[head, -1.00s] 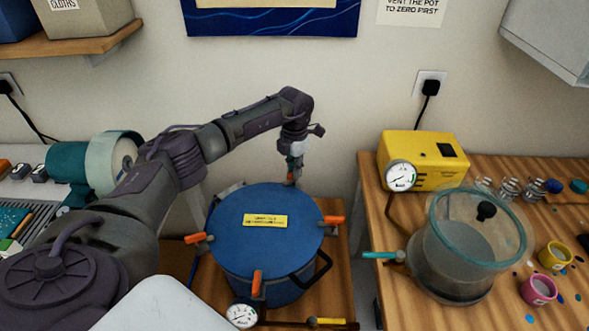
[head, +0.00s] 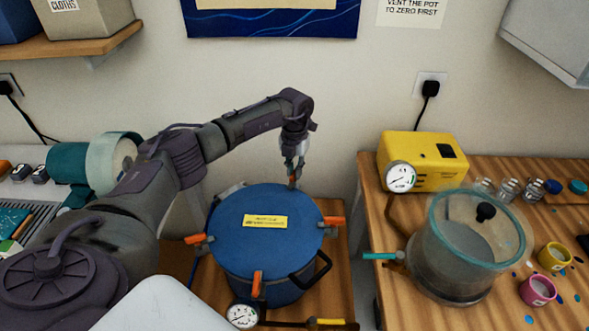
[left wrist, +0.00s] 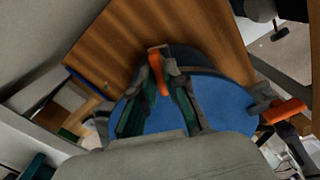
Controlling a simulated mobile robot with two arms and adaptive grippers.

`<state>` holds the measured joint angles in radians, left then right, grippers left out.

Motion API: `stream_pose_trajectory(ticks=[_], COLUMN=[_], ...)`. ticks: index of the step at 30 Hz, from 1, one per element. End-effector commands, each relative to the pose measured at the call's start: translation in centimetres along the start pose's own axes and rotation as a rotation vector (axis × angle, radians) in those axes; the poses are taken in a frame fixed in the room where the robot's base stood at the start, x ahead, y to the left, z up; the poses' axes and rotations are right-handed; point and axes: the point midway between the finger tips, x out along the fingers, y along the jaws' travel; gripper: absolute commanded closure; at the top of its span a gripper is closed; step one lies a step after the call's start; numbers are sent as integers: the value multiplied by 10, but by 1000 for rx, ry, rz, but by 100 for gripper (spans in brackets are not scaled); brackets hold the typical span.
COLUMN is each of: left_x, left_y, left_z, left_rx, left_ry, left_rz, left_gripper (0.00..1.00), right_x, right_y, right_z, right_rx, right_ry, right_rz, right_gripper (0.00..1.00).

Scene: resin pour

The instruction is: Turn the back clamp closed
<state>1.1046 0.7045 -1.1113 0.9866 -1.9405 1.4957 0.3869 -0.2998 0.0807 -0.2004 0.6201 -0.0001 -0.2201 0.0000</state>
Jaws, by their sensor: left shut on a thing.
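The blue pressure pot (head: 265,275) stands with its blue lid (head: 290,212) on and a yellow label on top. The back clamp's orange handle (head: 292,180) is at the pot's far edge, mostly hidden by my left gripper (head: 293,174) in the head view. In the left wrist view, my left gripper (left wrist: 158,75) is shut on this orange handle (left wrist: 159,62), which sits between the fingertips. Other orange-handled clamps show at the right (head: 334,221), left (head: 195,239) and front (head: 257,284) of the lid. My right gripper is not in view.
The pot stands on a wooden surface (head: 335,290) with a pressure gauge (head: 242,316) in front. On the right table are a yellow pump (head: 422,162) and a clear chamber (head: 455,262) with a teal rim. A wall is close behind the pot.

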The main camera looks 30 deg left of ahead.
Motion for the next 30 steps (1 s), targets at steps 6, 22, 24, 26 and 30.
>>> stream_pose_trajectory(ticks=[6, 22, 24, 26, 30], left_x=[-2, -1, -5, -11, -37], left_y=[1, 0, 0, 0, 0], left_z=[1, 0, 1, 1, 2], left_rx=[-4, -1, 0, 0, 0], left_ry=[-4, -2, -3, -4, -6], left_rz=[-1, -1, -1, -2, -2], left_gripper=[100, 62, 62, 62, 62], right_x=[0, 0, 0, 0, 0], right_y=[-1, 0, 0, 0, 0], right_z=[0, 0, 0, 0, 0], right_rx=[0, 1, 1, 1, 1], right_ry=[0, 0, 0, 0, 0], right_rz=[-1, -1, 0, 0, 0], right_gripper=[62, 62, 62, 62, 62])
